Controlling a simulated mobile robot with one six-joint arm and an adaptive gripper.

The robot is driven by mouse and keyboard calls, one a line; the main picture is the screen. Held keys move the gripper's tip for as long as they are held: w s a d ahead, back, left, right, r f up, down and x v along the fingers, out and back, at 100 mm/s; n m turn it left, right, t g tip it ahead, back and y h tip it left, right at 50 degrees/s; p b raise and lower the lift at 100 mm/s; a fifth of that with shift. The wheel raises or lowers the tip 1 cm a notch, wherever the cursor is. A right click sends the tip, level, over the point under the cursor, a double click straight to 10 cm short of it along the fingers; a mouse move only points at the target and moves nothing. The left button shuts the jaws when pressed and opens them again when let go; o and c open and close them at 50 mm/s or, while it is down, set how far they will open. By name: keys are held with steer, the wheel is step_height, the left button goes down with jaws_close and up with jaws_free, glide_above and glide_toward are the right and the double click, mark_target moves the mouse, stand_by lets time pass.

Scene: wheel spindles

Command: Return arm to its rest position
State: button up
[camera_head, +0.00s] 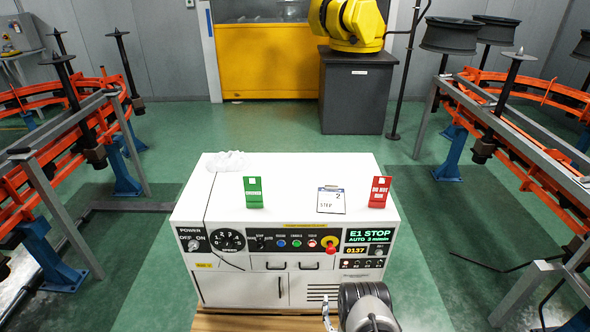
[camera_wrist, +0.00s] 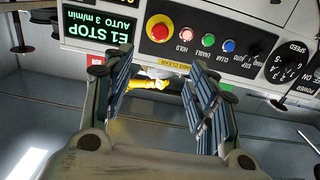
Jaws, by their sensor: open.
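My gripper (camera_wrist: 155,88) is open in the wrist view, with its two ribbed fingers apart and no object held. The control panel (camera_wrist: 225,40) shows upside down beyond the fingers, with the red emergency-stop button (camera_wrist: 159,28) on its yellow base. In the head view, the end of my arm (camera_head: 370,308) is at the bottom, in front of the white cabinet's (camera_head: 290,168) lower right. The fingertips are only partly visible there.
A yellow robot (camera_head: 350,22) stands on a dark pedestal.

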steer(key=w+r+g, duration=0.3)
steer(key=w+r, duration=1.1)
steer(key=s+r+g, duration=0.3)
steer(key=r, duration=1.8)
steer(key=s+r+g, duration=0.2)
steer(key=s+r, duration=0.3)
steer(key=s, duration=0.4)
steer(key=s+r+g, duration=0.2)
steer(key=s+r, duration=0.4)
steer(key=s, duration=0.2)
steer(key=s+r+g, duration=0.1)
steer(key=s+g, duration=0.2)
steer(key=s, duration=2)
